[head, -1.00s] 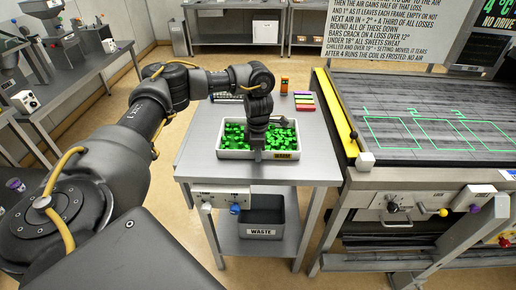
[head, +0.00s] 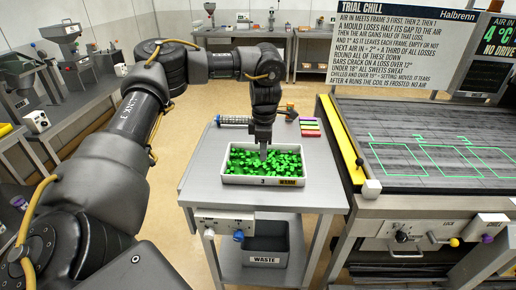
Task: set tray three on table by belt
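Tray three (head: 232,178) is a white tray full of green cubes, with a "3" and a "WARM" label on its front wall. It sits level on the grey metal table (head: 325,186), left of the belt (head: 430,150). My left gripper (head: 263,158) points down over the middle of the tray, clear of its front rim. The fingers look narrow from here, and I cannot tell their gap or whether they touch the cubes. My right gripper is out of view.
Coloured strips (head: 309,127), a small orange item and a blue-grey cylinder (head: 234,120) lie behind the tray. A yellow rail (head: 340,140) edges the belt frame. A dark waste bin (head: 266,244) stands on the shelf below. The table is bare around the tray's sides.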

